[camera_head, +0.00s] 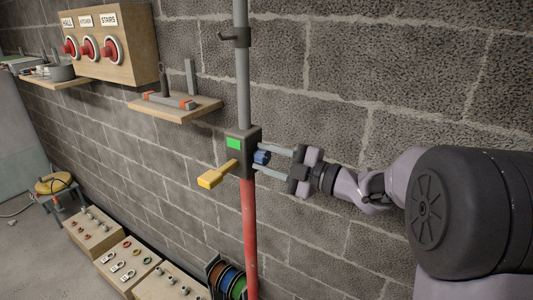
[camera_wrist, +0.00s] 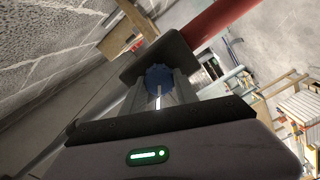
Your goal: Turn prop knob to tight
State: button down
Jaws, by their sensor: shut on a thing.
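The prop is an upright pole with a grey upper tube (camera_head: 242,75) and a red lower tube (camera_head: 250,225). A dark housing (camera_head: 247,160) joins them, with a green patch (camera_head: 233,143) on its front and a yellow lever (camera_head: 217,175) sticking out to the lower left. The blue prop knob (camera_head: 262,157) is on the right side of the housing. My gripper (camera_head: 264,158) reaches in from the right and is shut on the knob. In the wrist view the blue knob (camera_wrist: 159,76) sits between the fingers, with a white mark line in front of it.
A wooden shelf (camera_head: 190,110) with a tool is left of the pole. A board with red dials (camera_head: 118,45) hangs at upper left. Wooden boxes (camera_head: 128,262) and cable reels (camera_head: 228,279) stand low by the wall. The wall right of the pole is bare.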

jog(key=m+p, duration=0.3)
jog(key=m, duration=0.2)
jog(key=shift+r, duration=0.2)
jog(key=shift+d+m+p, duration=0.1)
jog(key=shift+m+p, duration=0.9)
jog(key=shift+m, duration=0.9)
jog(key=shift+f, duration=0.1)
jog(key=c, duration=0.9)
grip_release()
jog(key=shift+w, duration=0.1)
jog(key=shift+c, duration=0.2)
jog(key=b+v, duration=0.1)
jog(key=v, duration=1.6)
jog(key=shift+d+b, duration=0.2)
jog(key=shift+b, duration=0.1)
